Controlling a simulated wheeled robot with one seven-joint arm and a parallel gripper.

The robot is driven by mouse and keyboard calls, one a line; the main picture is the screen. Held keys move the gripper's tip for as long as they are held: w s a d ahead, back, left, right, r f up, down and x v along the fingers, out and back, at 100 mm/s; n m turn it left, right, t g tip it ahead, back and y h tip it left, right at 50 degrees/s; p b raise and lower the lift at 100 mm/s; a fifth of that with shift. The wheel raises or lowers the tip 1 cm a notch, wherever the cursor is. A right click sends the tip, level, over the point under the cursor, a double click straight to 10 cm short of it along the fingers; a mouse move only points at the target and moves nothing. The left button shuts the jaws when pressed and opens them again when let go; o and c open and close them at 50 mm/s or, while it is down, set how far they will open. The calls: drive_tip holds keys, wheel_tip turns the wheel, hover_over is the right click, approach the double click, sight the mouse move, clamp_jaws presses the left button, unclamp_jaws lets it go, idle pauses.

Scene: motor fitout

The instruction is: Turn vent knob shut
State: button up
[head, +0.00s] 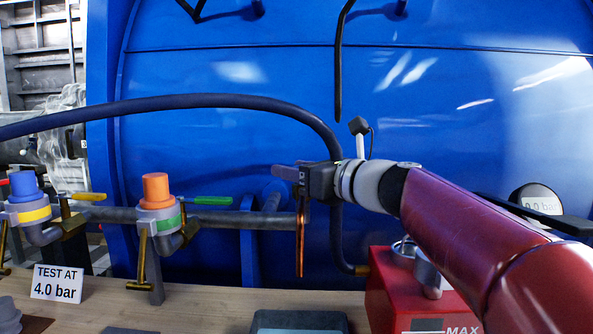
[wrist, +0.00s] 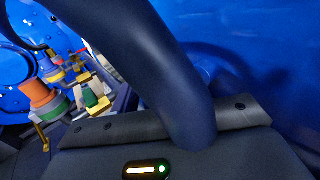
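My gripper (head: 285,173) is at the middle of the head view, pointing left in front of the blue tank wall. Its fingers are small and seen edge-on, so their gap does not show. In the wrist view a thick dark hose crosses close to the camera and hides the fingertips. I cannot pick out a vent knob for certain. A red pump box (head: 388,290) stands below my arm, with a metal ring-shaped fitting (head: 404,248) on top, partly hidden by the arm. My gripper is above and left of that box, apart from it.
The dark hose (head: 215,101) arches to my wrist and down to the red box. An orange-capped valve (head: 156,190) with a green lever (head: 213,201) and a blue-capped valve (head: 24,184) stand left. A copper rod (head: 300,243) hangs below my gripper. A sign (head: 57,283) reads 4.0 bar.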

drive_tip(key=shift+o, duration=0.7)
drive_tip(key=v, duration=0.8)
